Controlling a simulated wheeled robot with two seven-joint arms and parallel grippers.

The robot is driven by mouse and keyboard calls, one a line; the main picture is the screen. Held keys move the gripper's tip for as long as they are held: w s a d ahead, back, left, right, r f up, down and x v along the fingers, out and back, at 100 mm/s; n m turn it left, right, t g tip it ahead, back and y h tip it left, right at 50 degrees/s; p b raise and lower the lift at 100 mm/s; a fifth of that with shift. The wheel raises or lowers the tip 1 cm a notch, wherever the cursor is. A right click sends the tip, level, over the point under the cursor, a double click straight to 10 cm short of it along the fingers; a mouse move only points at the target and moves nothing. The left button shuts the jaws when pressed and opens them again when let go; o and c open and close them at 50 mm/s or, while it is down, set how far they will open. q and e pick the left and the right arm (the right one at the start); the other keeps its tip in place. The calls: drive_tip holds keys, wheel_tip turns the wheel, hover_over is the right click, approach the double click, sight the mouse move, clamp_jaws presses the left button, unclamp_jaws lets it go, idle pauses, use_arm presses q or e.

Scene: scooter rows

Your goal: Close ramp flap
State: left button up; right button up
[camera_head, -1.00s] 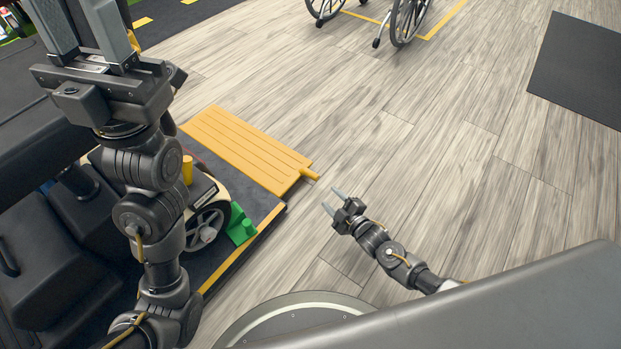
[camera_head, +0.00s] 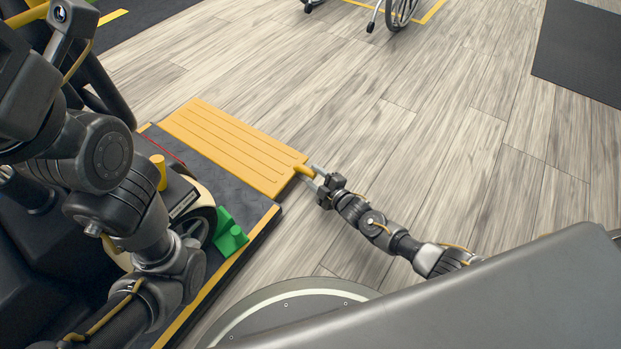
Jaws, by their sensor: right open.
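The yellow ramp flap (camera_head: 232,144) lies folded down, sloping from the edge of the dark platform (camera_head: 258,202) toward the wood floor. A yellow handle (camera_head: 303,170) sticks out at its right corner. My right gripper (camera_head: 314,177) is at this handle, its fingers open and spread around or beside it; I cannot tell whether they touch it. My left arm fills the left side of the view, and its gripper is out of the picture.
A scooter wheel (camera_head: 196,228) stands on the platform with a green chock (camera_head: 230,234) beside it. A yellow post (camera_head: 159,172) rises behind. A wheelchair (camera_head: 400,8) stands at the top. A dark mat (camera_head: 580,50) lies at the right. The floor between is clear.

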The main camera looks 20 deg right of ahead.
drive_tip(key=shift+b+x, duration=0.5)
drive_tip(key=shift+x, duration=0.85)
drive_tip(key=shift+c, duration=0.4)
clamp_jaws()
